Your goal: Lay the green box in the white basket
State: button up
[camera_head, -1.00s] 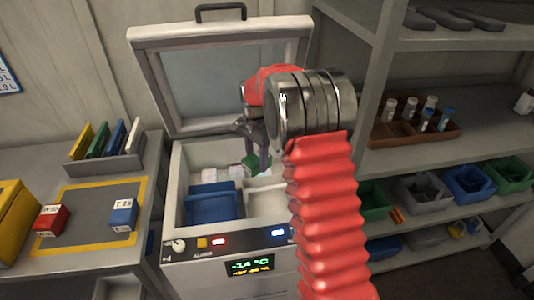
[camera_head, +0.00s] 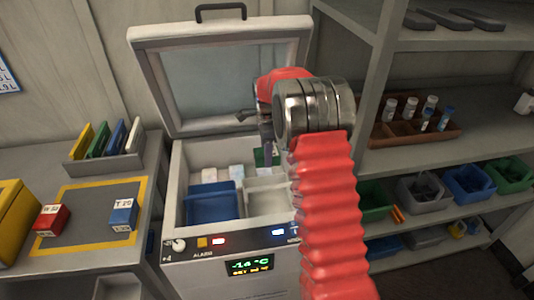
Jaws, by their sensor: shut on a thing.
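My gripper (camera_head: 266,148) hangs over the open chest freezer, near its back right, and is shut on the green box (camera_head: 259,158). A finger and my red arm hide much of the box. The white basket (camera_head: 262,203) sits inside the freezer to the right of a blue basket. The green box shows above and behind the white basket in the picture, and I cannot tell its exact height. My arm covers the right end of the white basket.
The blue basket (camera_head: 212,203) fills the freezer's left front, with white blocks (camera_head: 222,173) behind it. The raised lid (camera_head: 215,75) stands at the back. A red box (camera_head: 50,220) and a blue box (camera_head: 123,214) lie on the left table. Shelves (camera_head: 440,150) stand close on the right.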

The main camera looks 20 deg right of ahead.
jog(key=shift+f, duration=9.4)
jog(key=o, duration=1.2)
notch_tip(320, 180, up, 14)
jog(key=shift+f, duration=0.15)
